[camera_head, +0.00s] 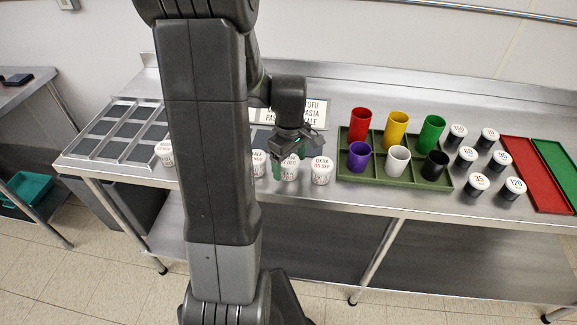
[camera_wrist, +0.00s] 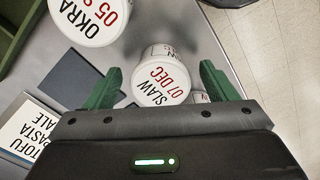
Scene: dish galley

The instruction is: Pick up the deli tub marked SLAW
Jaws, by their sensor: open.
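The deli tub marked SLAW 07 DEC (camera_wrist: 161,84) is white with black and red lettering on its lid. In the wrist view it lies between the two green fingers of my gripper (camera_wrist: 160,84), with a gap on each side. In the head view my gripper (camera_head: 289,152) points down over the row of tubs at the table's front, and the SLAW tub (camera_head: 290,172) shows partly below it. The gripper is open and holds nothing.
A tub marked OKRA (camera_wrist: 90,18) stands close beside SLAW; it also shows in the head view (camera_head: 321,171). Another tub (camera_head: 258,163) stands on the other side. A green tray (camera_head: 390,180) with coloured cups is to the right. A lettered sign (camera_wrist: 29,126) lies nearby.

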